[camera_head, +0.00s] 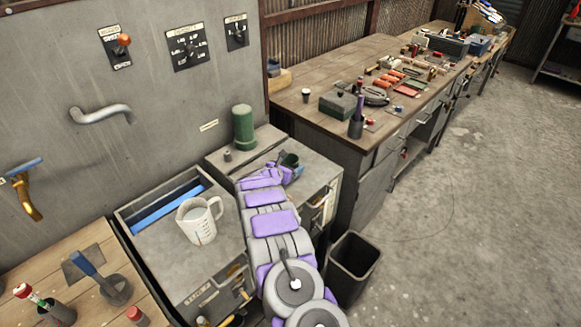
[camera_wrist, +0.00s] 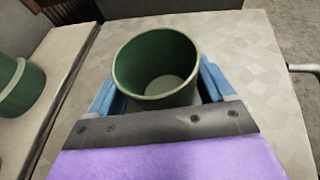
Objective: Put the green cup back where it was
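The green cup (camera_wrist: 150,90) stands between the blue fingers of my gripper (camera_wrist: 160,95) in the wrist view, its open rim up and its inside empty. One finger is close against each side of it. Whether the fingers press on the cup is hidden by the rim and the gripper's front plate. In the head view the cup (camera_head: 291,161) shows small and dark at the end of my purple and grey arm, over the grey cabinet top (camera_head: 318,182). I cannot tell whether its base touches the top.
A green cylinder (camera_head: 243,126) stands left of my gripper at the wall; it also shows in the wrist view (camera_wrist: 20,85). A measuring jug (camera_head: 197,222) stands nearer, left of my arm. A cluttered wooden bench (camera_head: 320,75) lies behind right, and a dark bin (camera_head: 352,262) stands on the floor.

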